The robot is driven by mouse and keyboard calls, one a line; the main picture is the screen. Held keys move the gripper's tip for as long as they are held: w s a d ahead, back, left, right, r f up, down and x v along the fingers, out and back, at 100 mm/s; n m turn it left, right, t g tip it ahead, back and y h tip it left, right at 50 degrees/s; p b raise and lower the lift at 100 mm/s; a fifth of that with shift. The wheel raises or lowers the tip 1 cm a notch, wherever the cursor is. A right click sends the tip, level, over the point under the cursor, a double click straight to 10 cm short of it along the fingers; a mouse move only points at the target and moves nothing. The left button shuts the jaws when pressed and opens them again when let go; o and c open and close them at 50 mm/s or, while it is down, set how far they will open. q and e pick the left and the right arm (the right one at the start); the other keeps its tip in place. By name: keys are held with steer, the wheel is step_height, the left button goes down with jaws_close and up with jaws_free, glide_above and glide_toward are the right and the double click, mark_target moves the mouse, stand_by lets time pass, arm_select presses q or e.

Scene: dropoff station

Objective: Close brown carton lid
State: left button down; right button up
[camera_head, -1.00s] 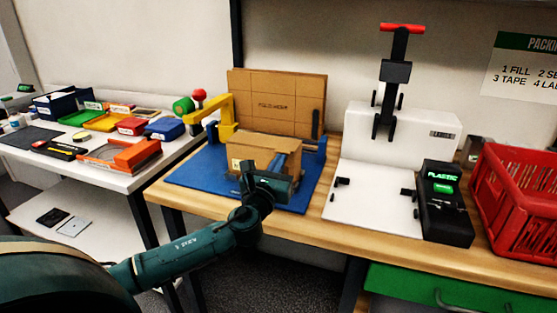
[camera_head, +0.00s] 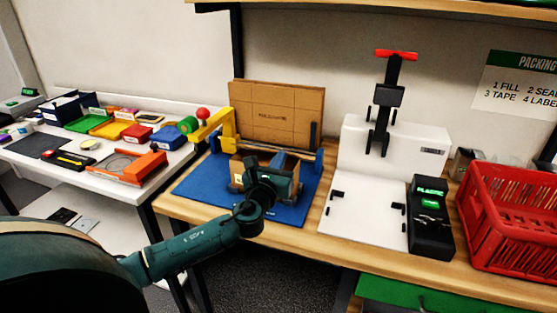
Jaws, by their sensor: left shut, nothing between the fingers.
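The brown carton lid (camera_head: 275,112) stands upright at the back of the blue mat (camera_head: 198,188), its flat face toward me. The brown carton body (camera_head: 236,169) sits low in front of it, mostly hidden behind my left gripper and wrist. My left gripper (camera_head: 283,170) is at the front of the carton, below the lid and apart from it in the picture. It is shut and holds nothing; its fingertips are largely hidden by the wrist, so I cannot tell whether it touches the carton. My right gripper is not in view.
A white press (camera_head: 390,150) with a red handle, a black plastic-label device (camera_head: 430,215) and a red crate (camera_head: 510,220) stand to the right. A shelf (camera_head: 400,12) crosses the top.

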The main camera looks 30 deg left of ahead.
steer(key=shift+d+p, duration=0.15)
steer(key=shift+p, duration=0.15)
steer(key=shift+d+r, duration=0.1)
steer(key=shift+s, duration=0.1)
stand_by(0.5)
